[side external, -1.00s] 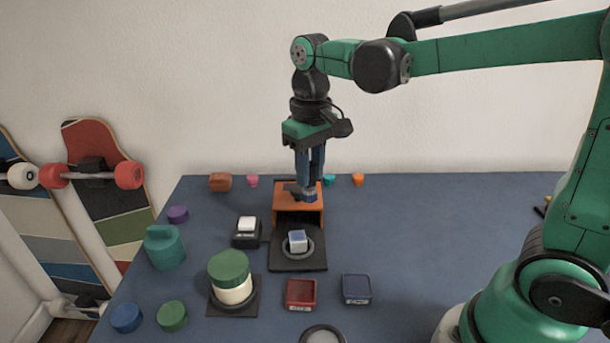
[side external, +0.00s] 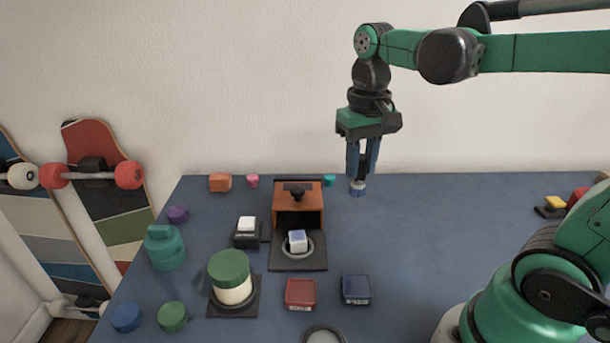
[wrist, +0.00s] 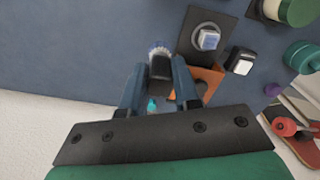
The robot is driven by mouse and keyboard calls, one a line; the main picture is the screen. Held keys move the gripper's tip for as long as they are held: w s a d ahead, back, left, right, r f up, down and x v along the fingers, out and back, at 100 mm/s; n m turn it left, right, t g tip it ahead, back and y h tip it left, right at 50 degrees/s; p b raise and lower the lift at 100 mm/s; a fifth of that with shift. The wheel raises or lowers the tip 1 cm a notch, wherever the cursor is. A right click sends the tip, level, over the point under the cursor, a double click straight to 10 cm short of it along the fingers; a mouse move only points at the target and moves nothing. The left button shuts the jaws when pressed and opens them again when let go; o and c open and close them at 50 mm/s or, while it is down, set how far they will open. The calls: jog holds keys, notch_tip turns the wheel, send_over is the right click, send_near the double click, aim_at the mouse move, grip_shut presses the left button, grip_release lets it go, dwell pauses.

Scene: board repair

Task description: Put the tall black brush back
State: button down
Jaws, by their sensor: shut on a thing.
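My gripper (side external: 361,176) is shut on a black brush, whose pale blue bristle end (side external: 358,190) points down. It holds the brush upright over the back of the blue table, right of the orange box. In the wrist view, the black handle (wrist: 160,67) sits between the two blue fingers, with the bristles (wrist: 158,48) beyond it. I cannot tell whether the bristles touch the table.
The orange box (side external: 311,197) has a black knob on top. A white-and-blue cube (side external: 298,238) sits in front of it on a black plate (side external: 300,264). A green-lidded jar (side external: 232,286) and red and blue tins (side external: 356,289) stand nearer. The table's right middle is clear.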

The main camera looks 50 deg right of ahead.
notch_tip(320, 180, down, 13)
jog(key=shift+f, duration=0.1)
dwell(0.5)
jog(key=c, duration=0.6)
grip_release()
jog(key=shift+f, duration=0.1)
jog(key=shift+c, duration=0.2)
notch_tip(320, 180, up, 12)
jog(key=shift+r, duration=0.1)
jog(key=shift+s+a, duration=0.1)
jog(key=shift+a, duration=0.1)
jog(key=shift+a+f+n+t, duration=0.3)
jog(key=shift+a+n+t, duration=0.45)
jog(key=shift+t, duration=0.45)
jog(key=shift+a+f+n+t, duration=0.25)
jog(key=shift+a+n+t, duration=0.5)
jog(key=shift+t, duration=0.45)
jog(key=shift+a+f+n+t, duration=0.3)
jog(key=shift+a+n+t, duration=0.4)
jog(key=shift+t, duration=0.5)
